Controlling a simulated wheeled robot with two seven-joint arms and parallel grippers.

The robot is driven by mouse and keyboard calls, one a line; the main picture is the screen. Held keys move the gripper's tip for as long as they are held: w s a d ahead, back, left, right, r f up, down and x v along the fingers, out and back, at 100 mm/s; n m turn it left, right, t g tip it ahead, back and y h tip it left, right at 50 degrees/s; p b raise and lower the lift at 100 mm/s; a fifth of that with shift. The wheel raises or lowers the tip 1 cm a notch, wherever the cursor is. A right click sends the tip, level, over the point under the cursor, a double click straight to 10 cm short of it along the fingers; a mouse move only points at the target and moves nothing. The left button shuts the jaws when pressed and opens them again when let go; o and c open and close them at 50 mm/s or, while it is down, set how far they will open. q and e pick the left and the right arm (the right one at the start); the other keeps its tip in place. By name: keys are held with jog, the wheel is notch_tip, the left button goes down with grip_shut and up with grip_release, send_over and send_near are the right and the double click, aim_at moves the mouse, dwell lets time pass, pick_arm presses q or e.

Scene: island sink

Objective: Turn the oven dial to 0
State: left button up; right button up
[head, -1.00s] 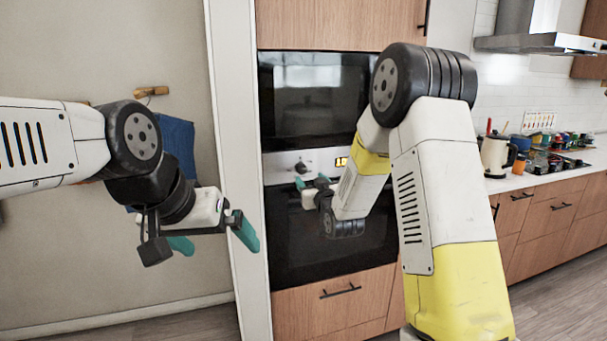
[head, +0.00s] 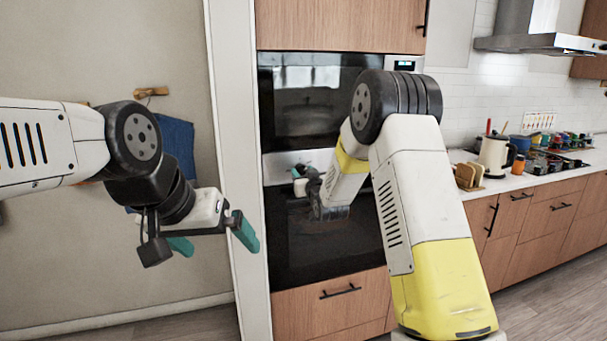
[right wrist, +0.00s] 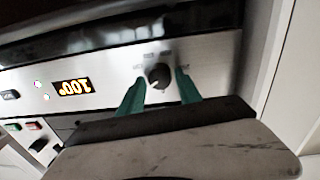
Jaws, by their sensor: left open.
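The oven dial (right wrist: 158,75) is a small dark round knob on the oven's silver panel (right wrist: 205,52). A lit display (right wrist: 73,88) beside it appears upside down in the right wrist view and seems to read 100°. My right gripper (right wrist: 161,77) has its two green fingers spread, one on each side of the dial, with gaps showing. In the head view my right gripper (head: 300,180) is at the panel and hides the dial. My left gripper (head: 212,240) is open and empty, away from the oven in front of the wall.
The black lower oven door (head: 320,245) is below the panel, and another black glass door (head: 305,105) is above. A white wall edge (head: 238,180) stands close to the oven's left. A counter (head: 520,180) with a kettle and jars is at the right.

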grip_shut()
jog(key=shift+n, duration=0.4)
jog(key=n, duration=0.4)
jog(key=shift+f+n, duration=0.1)
jog(key=shift+n, duration=0.2)
jog(key=n, duration=0.6)
jog(key=shift+n, duration=0.3)
jog(key=shift+o, duration=2.1)
grip_release()
